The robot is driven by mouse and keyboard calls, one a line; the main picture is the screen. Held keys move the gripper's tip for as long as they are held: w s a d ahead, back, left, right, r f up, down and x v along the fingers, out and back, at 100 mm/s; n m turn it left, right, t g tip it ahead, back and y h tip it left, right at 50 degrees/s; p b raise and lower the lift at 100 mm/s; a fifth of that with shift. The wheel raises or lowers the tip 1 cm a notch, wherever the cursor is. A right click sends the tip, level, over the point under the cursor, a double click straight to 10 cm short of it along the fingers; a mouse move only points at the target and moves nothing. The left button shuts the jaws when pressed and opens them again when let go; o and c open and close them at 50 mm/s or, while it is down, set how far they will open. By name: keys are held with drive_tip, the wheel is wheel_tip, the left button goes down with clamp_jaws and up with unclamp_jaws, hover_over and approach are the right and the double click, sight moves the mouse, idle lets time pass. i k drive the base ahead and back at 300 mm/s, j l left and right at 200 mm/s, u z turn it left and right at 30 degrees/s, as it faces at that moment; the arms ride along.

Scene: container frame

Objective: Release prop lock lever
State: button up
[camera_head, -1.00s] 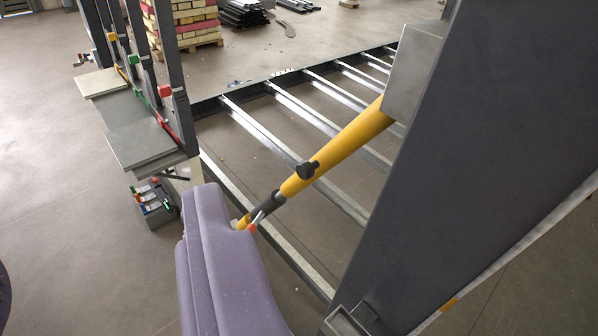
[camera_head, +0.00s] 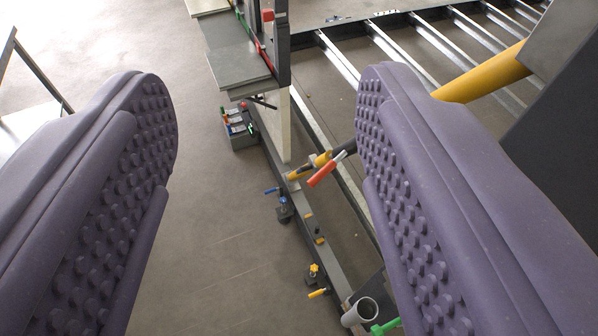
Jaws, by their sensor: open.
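The prop is a slanted yellow tube (camera_head: 485,75) at the upper right; my right finger hides its middle. Its lower end shows as a dark sleeve and a short yellow piece (camera_head: 302,174) beside the frame's long side rail. The lock lever (camera_head: 325,171) has an orange-red grip and a pale shaft and sticks out at this lower end. My gripper (camera_head: 262,95) is open and empty, with two purple studded fingers wide apart. The lever shows in the gap, close to the right finger in the picture. It seems to lie beyond the fingers, with no contact seen.
A dark panel (camera_head: 555,130) stands at the right, behind the right finger. Grey plates (camera_head: 238,62) and dark posts stand at the top. A small crate (camera_head: 240,130) sits on the floor.

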sight(305, 168)
drive_tip(key=i+j+z, duration=0.55)
drive_tip(key=j+z, duration=0.25)
drive_tip(key=i+j+z, duration=0.25)
drive_tip(key=j, duration=0.25)
drive_tip(key=i+l, duration=0.15)
drive_tip(key=i, duration=0.25)
